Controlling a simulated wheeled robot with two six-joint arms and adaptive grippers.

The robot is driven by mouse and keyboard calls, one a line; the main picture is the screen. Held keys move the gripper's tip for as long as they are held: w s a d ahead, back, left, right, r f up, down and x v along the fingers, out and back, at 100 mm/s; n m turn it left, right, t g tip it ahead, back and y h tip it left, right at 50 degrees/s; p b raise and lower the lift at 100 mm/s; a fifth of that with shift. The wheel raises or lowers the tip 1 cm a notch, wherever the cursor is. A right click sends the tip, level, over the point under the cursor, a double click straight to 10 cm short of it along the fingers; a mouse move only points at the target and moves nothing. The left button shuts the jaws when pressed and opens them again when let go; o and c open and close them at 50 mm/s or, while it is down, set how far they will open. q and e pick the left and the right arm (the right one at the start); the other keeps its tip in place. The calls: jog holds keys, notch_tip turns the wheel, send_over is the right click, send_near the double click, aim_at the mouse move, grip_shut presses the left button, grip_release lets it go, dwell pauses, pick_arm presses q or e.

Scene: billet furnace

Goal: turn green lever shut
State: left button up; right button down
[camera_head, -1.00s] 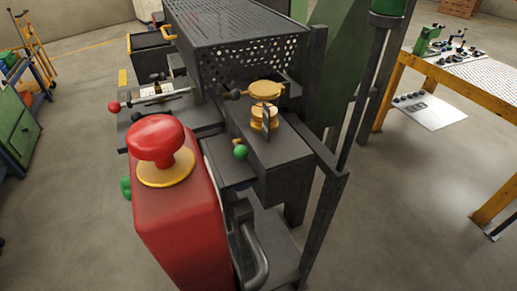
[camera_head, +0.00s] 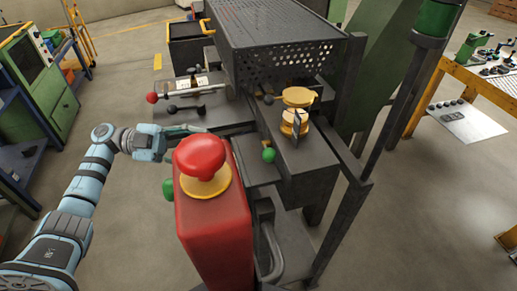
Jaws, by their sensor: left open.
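The green ball knob (camera_head: 268,155), which looks like the green lever's handle, sits on the dark machine's near side, below the brass stacked discs (camera_head: 296,115). Its shaft is mostly hidden. My left gripper (camera_head: 188,138) reaches in from the left, behind the red mushroom button. It is open, with nothing seen between its fingers, and is well to the left of the green knob. The lower finger is partly hidden by the button. My right gripper is out of view.
The red box (camera_head: 215,235) with its red mushroom button (camera_head: 200,158) stands between my left arm and the green knob. A red-ball lever (camera_head: 152,98) lies on a ledge behind my gripper. A dark perforated housing (camera_head: 290,60) rises above the knob.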

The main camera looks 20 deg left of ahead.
aim_at(266, 150)
pick_arm(q)
jog(key=d+p, duration=0.1)
jog(key=d, duration=0.3)
jog(key=w+d, duration=0.1)
jog(key=d, duration=0.4)
jog(key=w+d+p, duration=0.1)
jog(key=d, duration=0.4)
jog(key=shift+w+f+p, duration=0.1)
jog(key=shift+w+p, duration=0.05)
jog(key=shift+p, duration=0.2)
jog(key=shift+a, duration=0.1)
jog(key=c, duration=0.9)
grip_shut()
jog(key=shift+f, duration=0.1)
